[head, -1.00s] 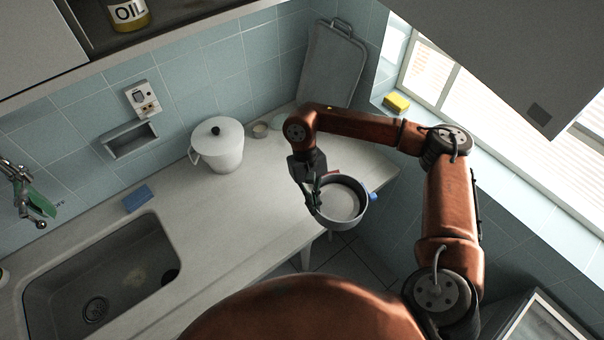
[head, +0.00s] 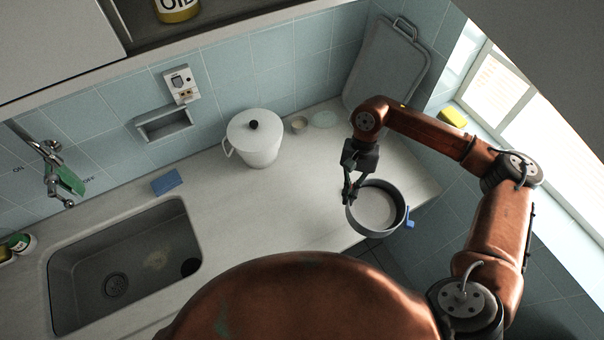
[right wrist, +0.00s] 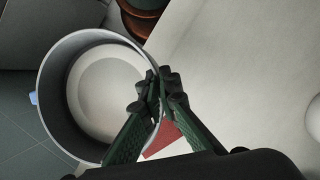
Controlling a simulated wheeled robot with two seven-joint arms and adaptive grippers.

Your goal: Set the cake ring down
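The cake ring (head: 397,222) is a grey round band with a blue latch on its side. My right gripper (head: 350,192) is shut on the left part of its wall, with the fingers pointing down. In the right wrist view the fingertips (right wrist: 158,88) pinch the rim of the ring (right wrist: 58,128). A pale round disc (head: 374,208) shows through the ring; I cannot tell whether it is a floor or something below. The ring looks about level near the counter's front right edge, partly past it in the picture. Its height above the counter is unclear. My left gripper is not in view.
The counter (head: 310,180) is clear left of the ring. A white lidded pot (head: 255,150), a small cup (head: 299,125) and a leaning grey board (head: 388,72) stand at the back. A sink (head: 120,265) and blue sponge (head: 166,182) are left. A red flat thing (right wrist: 163,142) shows near the ring.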

